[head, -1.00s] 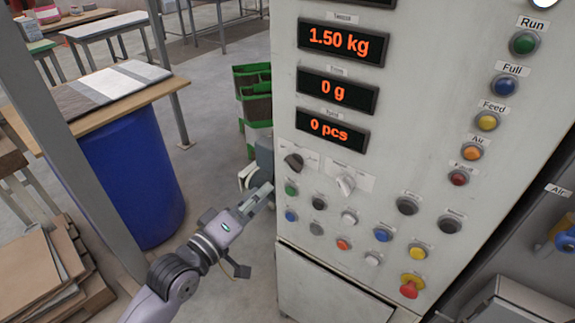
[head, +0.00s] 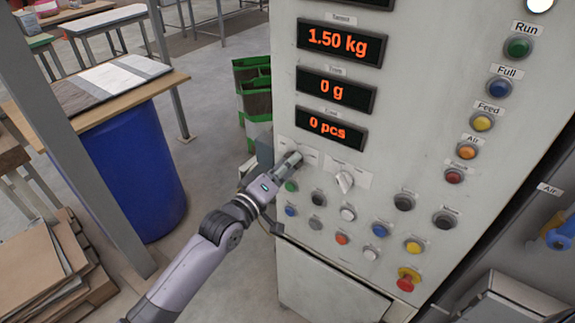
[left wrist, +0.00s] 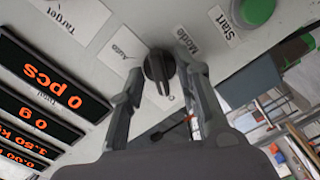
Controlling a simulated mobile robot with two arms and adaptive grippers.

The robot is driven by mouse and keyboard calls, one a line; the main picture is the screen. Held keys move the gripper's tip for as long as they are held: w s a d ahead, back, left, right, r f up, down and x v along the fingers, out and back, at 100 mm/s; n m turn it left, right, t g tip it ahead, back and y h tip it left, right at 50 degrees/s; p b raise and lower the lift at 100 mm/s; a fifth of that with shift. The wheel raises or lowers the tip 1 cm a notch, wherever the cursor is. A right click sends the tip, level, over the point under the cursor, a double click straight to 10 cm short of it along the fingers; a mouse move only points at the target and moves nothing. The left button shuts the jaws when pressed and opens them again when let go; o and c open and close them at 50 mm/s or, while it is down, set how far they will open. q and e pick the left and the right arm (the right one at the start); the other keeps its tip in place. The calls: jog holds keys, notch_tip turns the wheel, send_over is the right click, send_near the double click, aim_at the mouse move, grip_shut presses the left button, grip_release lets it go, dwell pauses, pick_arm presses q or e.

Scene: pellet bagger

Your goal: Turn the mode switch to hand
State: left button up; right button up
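The mode switch (left wrist: 159,70) is a black rotary knob on the light panel, with a "Mode" label beside it in the left wrist view. My left gripper (head: 291,160) is at the panel in the head view and covers this switch there. In the left wrist view the two fingers of my left gripper (left wrist: 158,62) are apart, one on each side of the knob. Gaps show between the fingers and the knob, so no grip is visible. An "Auto" label (left wrist: 124,50) lies by the knob; a hand label is not readable. My right gripper is not in view.
A white-grey selector (head: 345,181) sits just right of my gripper, and a green button (head: 291,186) just below. Several more buttons and a red emergency stop (head: 408,279) fill the panel. Left of the cabinet stands a blue drum (head: 130,170) under a board.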

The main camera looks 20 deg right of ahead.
pick_arm(q)
jog(key=c, duration=0.7)
dwell(0.3)
jog(key=m+b, duration=0.2)
jog(key=m, duration=0.9)
jog(key=shift+m, duration=0.4)
dwell(0.4)
